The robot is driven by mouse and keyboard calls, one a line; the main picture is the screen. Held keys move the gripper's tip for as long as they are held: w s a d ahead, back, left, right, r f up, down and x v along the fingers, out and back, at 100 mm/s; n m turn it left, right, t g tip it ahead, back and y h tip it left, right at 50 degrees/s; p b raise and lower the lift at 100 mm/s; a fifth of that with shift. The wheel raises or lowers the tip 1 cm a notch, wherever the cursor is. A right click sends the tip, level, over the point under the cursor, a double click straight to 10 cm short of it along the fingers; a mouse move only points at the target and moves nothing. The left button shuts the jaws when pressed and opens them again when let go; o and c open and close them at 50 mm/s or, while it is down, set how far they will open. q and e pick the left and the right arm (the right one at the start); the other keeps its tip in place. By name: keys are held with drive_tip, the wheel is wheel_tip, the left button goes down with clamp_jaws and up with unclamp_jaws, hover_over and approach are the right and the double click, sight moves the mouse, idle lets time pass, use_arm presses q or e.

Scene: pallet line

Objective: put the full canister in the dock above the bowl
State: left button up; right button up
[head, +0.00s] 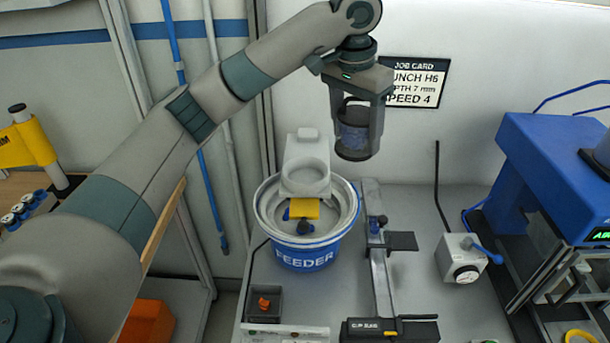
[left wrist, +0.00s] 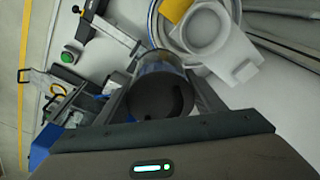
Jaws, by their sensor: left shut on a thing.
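My left gripper (head: 357,118) is shut on a dark-capped canister with a clear, bluish body (head: 352,138). It holds the canister about upright in the air, to the right of and above the dock. In the left wrist view the canister (left wrist: 160,95) sits between the fingers, its dark end towards the camera. The dock (head: 304,187) is a white holder with a round ring, and its ring looks empty. It stands over the blue and white feeder bowl (head: 306,258). The dock also shows in the left wrist view (left wrist: 225,40). My right gripper is not in view.
A metal rail (head: 380,275) with a dark plate stands right of the bowl. A grey box with a blue lever (head: 464,258) and a blue machine (head: 555,165) are further right. A small dark tray (head: 264,304) lies at the front left. A job card (head: 414,83) hangs on the wall.

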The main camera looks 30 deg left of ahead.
use_arm(q)
drive_tip(key=shift+w+a+f, duration=0.1)
drive_tip(key=shift+a+f, duration=0.15)
drive_tip(key=shift+a, duration=0.25)
drive_tip(key=a+f+p, duration=0.5)
drive_tip(key=a+f, duration=0.1)
drive_tip(key=a, duration=0.4)
drive_tip(key=shift+w+a+f, duration=0.25)
drive_tip(key=shift+w+a, duration=0.05)
drive_tip(key=shift+a, duration=0.05)
